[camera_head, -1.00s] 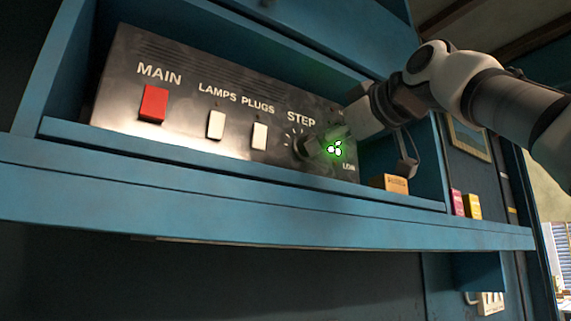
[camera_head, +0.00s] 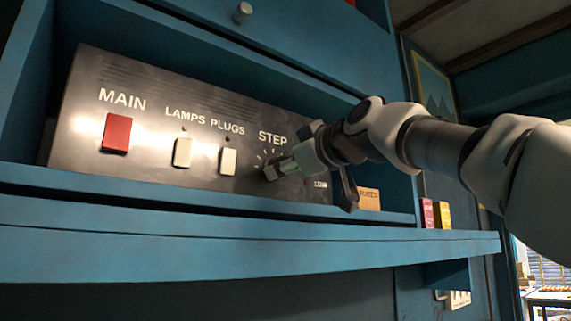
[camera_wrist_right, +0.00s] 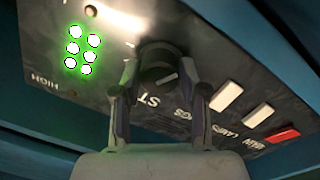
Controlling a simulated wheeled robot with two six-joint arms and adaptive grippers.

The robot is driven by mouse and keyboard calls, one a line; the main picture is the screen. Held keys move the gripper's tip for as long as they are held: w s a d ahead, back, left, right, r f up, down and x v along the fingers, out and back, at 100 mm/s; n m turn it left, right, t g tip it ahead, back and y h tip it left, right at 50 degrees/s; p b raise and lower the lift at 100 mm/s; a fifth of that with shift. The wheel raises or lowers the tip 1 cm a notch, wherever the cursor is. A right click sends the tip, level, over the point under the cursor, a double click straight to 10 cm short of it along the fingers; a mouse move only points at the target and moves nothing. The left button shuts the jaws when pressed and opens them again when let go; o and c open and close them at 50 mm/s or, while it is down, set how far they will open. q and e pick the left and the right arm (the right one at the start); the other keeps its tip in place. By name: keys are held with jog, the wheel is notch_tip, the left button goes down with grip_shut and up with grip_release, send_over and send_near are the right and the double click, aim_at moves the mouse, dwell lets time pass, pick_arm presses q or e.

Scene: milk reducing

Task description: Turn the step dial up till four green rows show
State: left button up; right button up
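The step dial (camera_wrist_right: 160,62) is a dark round knob on the black panel, beneath the STEP label. In the right wrist view it sits between the two fingers of my right gripper (camera_wrist_right: 155,84), which appear closed on its sides. In the head view my right gripper (camera_head: 272,171) covers most of the dial. Green lamps (camera_wrist_right: 80,50) glow beside the dial in the right wrist view, in three rows of two. In the head view the gripper hides the lamps, with only a faint green tint on it. My left gripper is not in view.
The black panel (camera_head: 85,140) also has a red MAIN switch (camera_head: 117,133) and white LAMPS (camera_head: 182,152) and PLUGS (camera_head: 228,161) switches. A small tan box (camera_head: 369,199) stands at the panel's right. The blue shelf edge (camera_head: 200,250) runs below.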

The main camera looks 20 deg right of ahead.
jog(key=shift+r+m, duration=0.1)
jog(key=shift+m, duration=2.7)
